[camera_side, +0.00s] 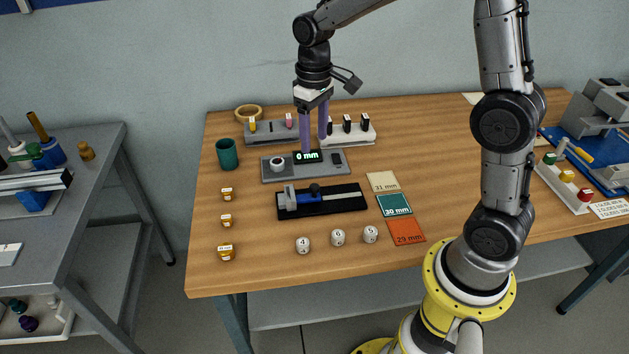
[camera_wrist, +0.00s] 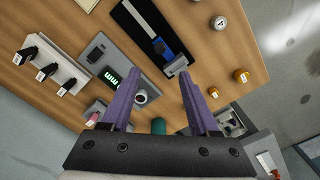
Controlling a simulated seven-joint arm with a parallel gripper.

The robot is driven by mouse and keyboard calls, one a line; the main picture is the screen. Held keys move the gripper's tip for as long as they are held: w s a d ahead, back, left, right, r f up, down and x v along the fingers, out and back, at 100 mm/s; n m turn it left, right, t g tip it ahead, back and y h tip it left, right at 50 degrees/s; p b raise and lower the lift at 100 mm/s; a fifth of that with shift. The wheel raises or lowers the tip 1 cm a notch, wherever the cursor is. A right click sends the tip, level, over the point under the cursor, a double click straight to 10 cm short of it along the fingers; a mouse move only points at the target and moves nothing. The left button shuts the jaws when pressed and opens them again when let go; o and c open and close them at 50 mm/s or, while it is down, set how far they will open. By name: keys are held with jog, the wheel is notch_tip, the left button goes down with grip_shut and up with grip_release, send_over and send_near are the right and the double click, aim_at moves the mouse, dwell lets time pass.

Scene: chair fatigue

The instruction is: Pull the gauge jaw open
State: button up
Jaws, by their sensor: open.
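The gauge (camera_side: 345,202) lies on a black base in the middle of the table, with a silver jaw (camera_side: 289,198) at its left and a blue sliding part (camera_side: 315,190) close beside it. I cannot make out a gap between the jaws. It also shows at the top of the wrist view, with its blue part (camera_wrist: 169,53) visible. A grey readout box (camera_side: 335,170) behind it shows 0 mm. My gripper (camera_side: 314,146) points down over the box, behind the gauge, and is open and empty. Its two purple fingers are apart in the wrist view (camera_wrist: 161,77).
Cards marked 31, 30 and 29 mm (camera_side: 395,204) lie right of the gauge. Numbered white pieces (camera_side: 338,237) stand in front. Small yellow tagged pieces (camera_side: 226,220) and a green cup (camera_side: 227,154) are at left. Racks (camera_side: 348,136) stand behind.

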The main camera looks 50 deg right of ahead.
aim_at(314, 186)
notch_tip(314, 186, down, 14)
jog(key=shift+r, duration=0.2)
dwell(0.4)
grip_shut()
dwell(1.2)
